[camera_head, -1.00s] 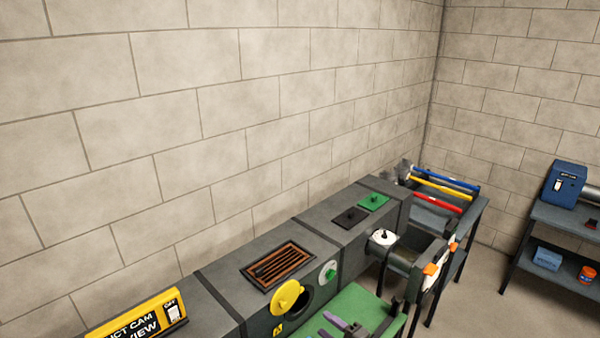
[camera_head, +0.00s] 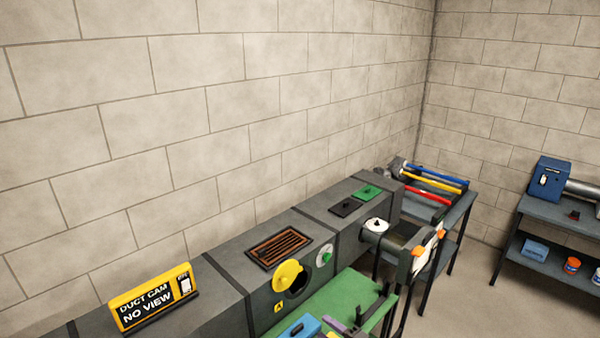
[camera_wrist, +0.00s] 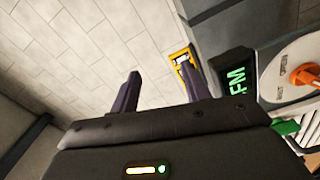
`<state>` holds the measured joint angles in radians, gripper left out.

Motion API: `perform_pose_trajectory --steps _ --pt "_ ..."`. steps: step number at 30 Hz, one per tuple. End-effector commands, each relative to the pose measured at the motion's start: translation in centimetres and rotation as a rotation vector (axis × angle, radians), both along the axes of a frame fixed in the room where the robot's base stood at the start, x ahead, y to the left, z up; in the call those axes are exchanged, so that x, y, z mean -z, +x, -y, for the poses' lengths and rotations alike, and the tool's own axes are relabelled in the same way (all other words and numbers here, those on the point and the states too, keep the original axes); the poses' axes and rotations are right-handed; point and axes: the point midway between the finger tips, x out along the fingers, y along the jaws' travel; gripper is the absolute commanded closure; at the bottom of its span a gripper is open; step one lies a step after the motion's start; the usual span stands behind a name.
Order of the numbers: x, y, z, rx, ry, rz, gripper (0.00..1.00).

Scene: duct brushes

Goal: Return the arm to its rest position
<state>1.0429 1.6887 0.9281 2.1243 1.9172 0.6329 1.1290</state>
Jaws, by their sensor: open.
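My gripper (camera_wrist: 160,88) shows in the wrist view with its two dark purple fingers apart and nothing between them. Past the fingers are the pale block wall (camera_wrist: 90,40) and a small yellow panel (camera_wrist: 182,60). I cannot clearly make out my gripper in the head view. That view shows the grey duct (camera_head: 215,272) running along the wall, with a round yellow cover (camera_head: 287,273) beside a dark round opening in its front. A yellow sign (camera_head: 152,297) reading "DUCT CAM NO VIEW" stands on the duct.
In the wrist view, a green-lit display (camera_wrist: 237,77) and an orange knob (camera_wrist: 302,75) are close on the right. In the head view, a green bench top (camera_head: 340,295) carries a blue item (camera_head: 308,325). A rack with coloured rods (camera_head: 430,184) and a shelf table (camera_head: 540,212) stand farther right.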

Motion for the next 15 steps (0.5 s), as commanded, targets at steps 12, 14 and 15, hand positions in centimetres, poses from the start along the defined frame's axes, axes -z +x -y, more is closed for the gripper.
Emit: perform_pose_trajectory --steps 12,14,15 --pt "0.5 -2.6 -2.6 -0.176 -0.207 0.154 0.54" --pt "0.6 -3.2 -3.0 -0.212 -0.245 0.185 0.54" --pt "0.7 -3.6 -3.3 -0.239 -0.275 0.211 0.54"
